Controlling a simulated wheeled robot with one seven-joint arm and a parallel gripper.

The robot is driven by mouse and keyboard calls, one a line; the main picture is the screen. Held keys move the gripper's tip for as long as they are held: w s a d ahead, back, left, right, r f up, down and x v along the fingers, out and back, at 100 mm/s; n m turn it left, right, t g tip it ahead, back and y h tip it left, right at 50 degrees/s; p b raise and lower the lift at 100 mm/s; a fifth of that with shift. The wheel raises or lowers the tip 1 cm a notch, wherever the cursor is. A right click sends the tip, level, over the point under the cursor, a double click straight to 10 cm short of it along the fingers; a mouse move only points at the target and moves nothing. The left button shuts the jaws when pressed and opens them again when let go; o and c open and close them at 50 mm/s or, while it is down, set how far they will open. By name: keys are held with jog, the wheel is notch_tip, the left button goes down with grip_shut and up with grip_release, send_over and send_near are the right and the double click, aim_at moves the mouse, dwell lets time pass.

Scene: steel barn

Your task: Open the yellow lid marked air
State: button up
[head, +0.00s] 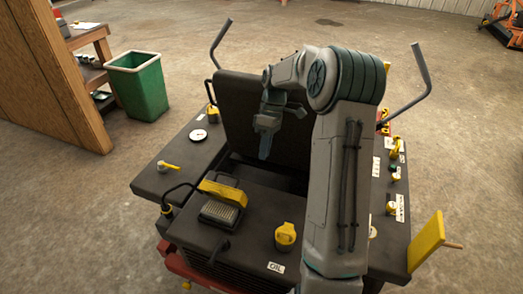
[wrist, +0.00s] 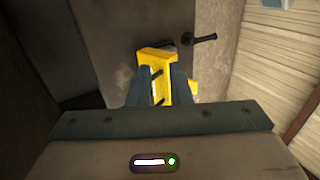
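A yellow lid (head: 223,193) sits at the left front of the dark machine. No "air" marking is readable. My gripper (head: 265,156) hangs fingers-down, behind and to the right of the lid, in front of the black seat back, and looks apart from the lid. In the wrist view, my gripper's (wrist: 163,85) two dark fingers are apart, with a yellow part (wrist: 157,62) showing beyond and between them. I cannot tell whether that part is the lid.
A yellow cap (head: 285,236) beside an "OIL" label is at the front. A yellow-handled valve (head: 168,166) and a gauge (head: 198,135) are on the left. A yellow board (head: 427,240) sticks out at right.

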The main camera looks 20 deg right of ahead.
jog(key=shift+a+r+n, duration=0.1)
jog(key=shift+a+n, duration=0.2)
grip_shut()
jog(key=n+t+h+p, duration=0.55)
jog(key=n+p, duration=0.25)
jog(key=n, duration=0.9)
send_over(221, 188)
jog(key=x, duration=0.4)
jog(key=s+a+x, duration=0.1)
jog(key=x, duration=0.2)
jog(key=shift+w+a, duration=0.1)
jog(key=shift+a, duration=0.05)
jog(key=shift+w+d+f+p, duration=0.45)
jog(key=shift+w+d+f, duration=0.4)
jog(key=shift+w+f, duration=0.25)
jog(key=shift+w+d+f, duration=0.3)
jog(key=shift+f, duration=0.1)
